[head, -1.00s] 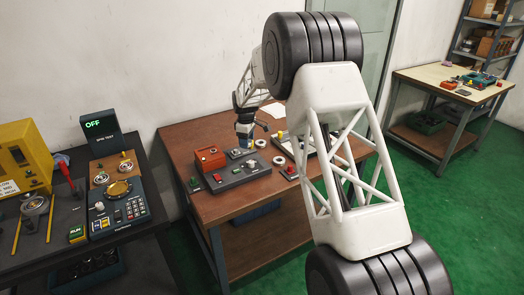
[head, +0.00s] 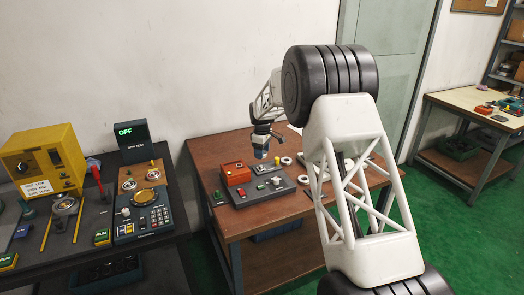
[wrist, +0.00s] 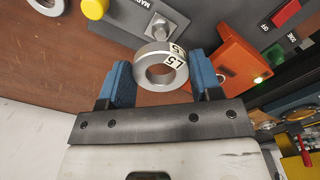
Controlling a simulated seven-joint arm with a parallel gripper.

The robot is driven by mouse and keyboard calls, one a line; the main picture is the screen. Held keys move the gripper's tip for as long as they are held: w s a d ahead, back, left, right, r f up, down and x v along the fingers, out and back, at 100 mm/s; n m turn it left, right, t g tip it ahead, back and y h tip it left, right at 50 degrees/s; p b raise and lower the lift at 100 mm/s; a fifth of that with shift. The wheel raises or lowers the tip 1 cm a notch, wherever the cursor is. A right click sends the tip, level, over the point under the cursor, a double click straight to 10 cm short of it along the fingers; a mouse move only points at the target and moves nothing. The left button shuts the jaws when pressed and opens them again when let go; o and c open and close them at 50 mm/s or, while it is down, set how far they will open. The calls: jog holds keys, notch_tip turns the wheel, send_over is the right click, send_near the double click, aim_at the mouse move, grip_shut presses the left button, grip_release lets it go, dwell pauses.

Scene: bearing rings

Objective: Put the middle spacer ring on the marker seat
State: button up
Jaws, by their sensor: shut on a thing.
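Just beyond the ring is a grey plate (wrist: 128,14) with a partly hidden label starting "MA". A metal stud (wrist: 158,27) stands on it, apparently the marker seat; the ring's gap to it is hard to judge. In the head view my gripper (head: 262,153) is over the back of the grey fixture on the brown table; the ring is too small to make out there.
An orange box (head: 236,173) stands left of my gripper; it also shows in the wrist view (wrist: 246,66). A yellow knob (wrist: 95,8) is near the stud. Loose rings (head: 286,160) lie to the right. The left bench (head: 85,235) holds a test panel reading OFF.

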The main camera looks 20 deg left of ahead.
aim_at(262, 166)
jog(key=shift+f, duration=1.65)
jog(key=shift+f, duration=1.75)
dwell(2.4)
jog(key=o, duration=1.1)
jog(key=shift+r, duration=3.75)
